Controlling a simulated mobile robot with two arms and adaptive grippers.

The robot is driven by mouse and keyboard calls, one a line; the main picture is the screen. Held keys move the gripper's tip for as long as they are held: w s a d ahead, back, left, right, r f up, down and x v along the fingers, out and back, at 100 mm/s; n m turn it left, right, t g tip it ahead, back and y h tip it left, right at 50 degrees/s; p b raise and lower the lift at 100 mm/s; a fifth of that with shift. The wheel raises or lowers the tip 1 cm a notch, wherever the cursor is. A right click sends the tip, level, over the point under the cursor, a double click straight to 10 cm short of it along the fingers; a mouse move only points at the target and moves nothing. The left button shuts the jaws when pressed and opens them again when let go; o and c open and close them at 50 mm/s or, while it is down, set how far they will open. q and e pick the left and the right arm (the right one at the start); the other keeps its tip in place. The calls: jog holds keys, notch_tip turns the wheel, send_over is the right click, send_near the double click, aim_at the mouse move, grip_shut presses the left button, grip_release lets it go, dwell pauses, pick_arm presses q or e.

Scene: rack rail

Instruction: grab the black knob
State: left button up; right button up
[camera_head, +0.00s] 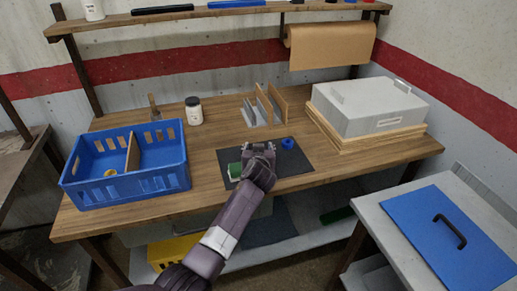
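My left gripper (259,149) is over the dark mat (292,168) on the wooden bench, its arm coming up from the lower left. Its two fingers look spread apart and point toward the back of the bench. No black knob can be made out; the gripper and wrist hide part of the mat, and I cannot tell whether anything is between the fingers. A green piece (235,170) lies on the mat just left of the gripper. A blue round piece (288,143) lies to its right, apart from it. My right gripper is not in view.
A blue crate (160,182) with a divider stands at left. A blue panel with a black handle (450,232) lies on the right table. Bare bench lies around the mat.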

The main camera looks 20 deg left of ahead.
pick_arm(q)
jog(key=c, duration=1.2)
jog(key=shift+r, duration=0.1)
jog(key=shift+c, duration=0.2)
